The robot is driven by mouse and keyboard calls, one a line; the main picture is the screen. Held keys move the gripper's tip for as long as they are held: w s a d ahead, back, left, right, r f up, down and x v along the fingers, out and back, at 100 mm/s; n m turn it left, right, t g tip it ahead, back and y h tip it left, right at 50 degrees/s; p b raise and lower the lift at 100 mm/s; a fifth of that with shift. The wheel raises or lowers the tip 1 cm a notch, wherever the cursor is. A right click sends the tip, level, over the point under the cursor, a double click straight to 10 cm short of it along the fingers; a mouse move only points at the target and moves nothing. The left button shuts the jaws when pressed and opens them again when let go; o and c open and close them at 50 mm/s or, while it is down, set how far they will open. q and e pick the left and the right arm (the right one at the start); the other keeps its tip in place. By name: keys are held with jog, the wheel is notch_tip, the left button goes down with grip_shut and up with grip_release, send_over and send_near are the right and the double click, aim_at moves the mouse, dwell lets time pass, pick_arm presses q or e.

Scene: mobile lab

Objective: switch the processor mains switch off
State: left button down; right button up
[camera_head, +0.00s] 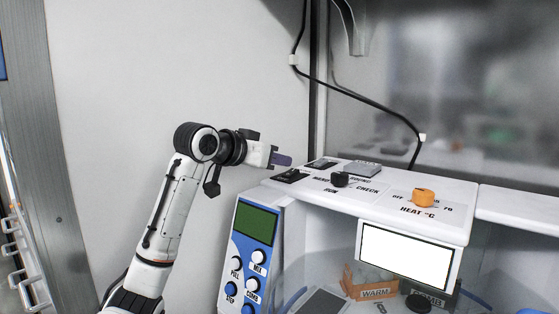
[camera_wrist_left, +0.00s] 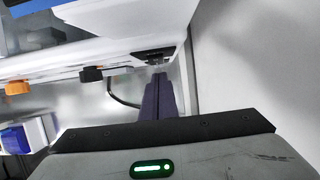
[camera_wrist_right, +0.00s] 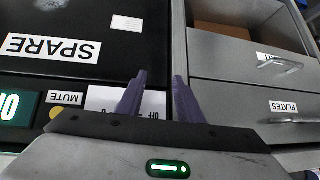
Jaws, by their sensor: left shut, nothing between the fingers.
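The processor's white top panel (camera_head: 385,190) carries a black rocker switch (camera_head: 291,175) at its left edge, with a label that seems to read MAINS beside it. A second black rocker (camera_head: 322,163) sits behind it, near the word SOUND. My left gripper (camera_head: 289,161) is shut and empty, its purple fingertips just above the left edge of the panel, close to the rockers. In the left wrist view the shut fingers (camera_wrist_left: 157,76) point at a black switch (camera_wrist_left: 155,56); contact is unclear. I cannot tell the rockers' positions. My right gripper (camera_wrist_right: 159,78) is open and empty.
A black knob (camera_head: 340,179) and an orange heat knob (camera_head: 424,196) stand on the panel. A blue control face (camera_head: 253,262) with a green screen is at the front left. The right wrist view shows a black SPARE box (camera_wrist_right: 75,25) and grey drawers (camera_wrist_right: 235,95).

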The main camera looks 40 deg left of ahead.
pick_arm(q)
jog(key=r, duration=0.1)
jog(key=r+p, duration=0.2)
jog(key=shift+s+r, duration=0.25)
jog(key=shift+r, duration=0.05)
jog(key=s+d+b, duration=0.1)
jog(key=s+b, duration=0.2)
jog(key=s, duration=0.7)
jog(key=shift+r, duration=0.2)
jog(key=shift+d, duration=0.1)
